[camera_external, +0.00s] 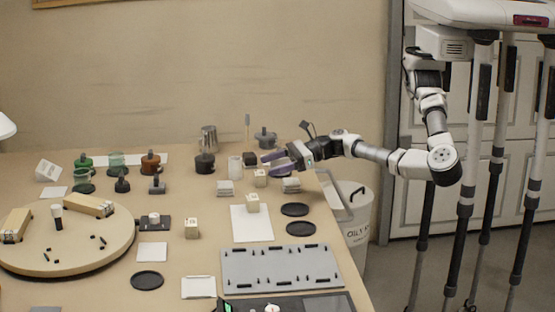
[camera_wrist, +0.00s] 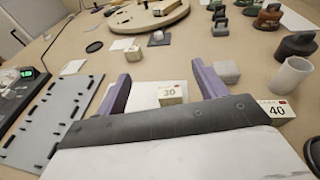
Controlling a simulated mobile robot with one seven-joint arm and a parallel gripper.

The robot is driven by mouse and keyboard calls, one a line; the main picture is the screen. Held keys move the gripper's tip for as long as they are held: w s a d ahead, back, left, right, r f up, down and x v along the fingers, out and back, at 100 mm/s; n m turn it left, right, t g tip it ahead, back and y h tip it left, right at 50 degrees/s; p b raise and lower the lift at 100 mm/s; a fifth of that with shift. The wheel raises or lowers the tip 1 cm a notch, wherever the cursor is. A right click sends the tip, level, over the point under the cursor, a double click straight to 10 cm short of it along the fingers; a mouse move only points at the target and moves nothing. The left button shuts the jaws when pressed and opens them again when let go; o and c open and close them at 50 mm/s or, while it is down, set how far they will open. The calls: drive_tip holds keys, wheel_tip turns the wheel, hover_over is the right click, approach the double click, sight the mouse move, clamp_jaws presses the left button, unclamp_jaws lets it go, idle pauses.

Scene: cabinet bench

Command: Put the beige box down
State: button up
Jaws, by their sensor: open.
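Several small beige boxes stand on the table. One beige box (camera_external: 253,203) stands upright at the back edge of a white sheet; in the wrist view the beige box marked 30 (camera_wrist: 170,94) shows between my fingers, beyond the palm. A second beige box (camera_external: 260,179) stands close by my fingers; the box marked 40 (camera_wrist: 277,110) shows right of my right finger. A third beige box (camera_external: 192,229) stands farther left. My gripper (camera_external: 267,165), with purple fingers, is open above the table's right side. It also shows in the wrist view (camera_wrist: 160,70), holding nothing.
The white sheet (camera_external: 251,232) and black discs (camera_external: 295,209) lie nearby. A grey slotted plate (camera_external: 280,268) lies at the front. A white cup (camera_external: 235,167) and pale blocks (camera_external: 225,188) crowd my gripper. A round wooden board (camera_external: 70,258) is at left.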

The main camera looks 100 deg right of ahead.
drive_tip(key=g, duration=0.2)
approach(253, 197)
drive_tip(key=shift+m+h, duration=0.4)
drive_tip(key=p+x, duration=0.2)
drive_tip(key=x, duration=0.4)
drive_tip(key=shift+w+f, duration=0.1)
drive_tip(key=shift+w, duration=0.05)
drive_tip(key=shift+a+p+x, duration=0.2)
drive_tip(key=shift+p+x, duration=0.95)
drive_tip(key=shift+x, duration=1.75)
drive_tip(key=c, duration=1.2)
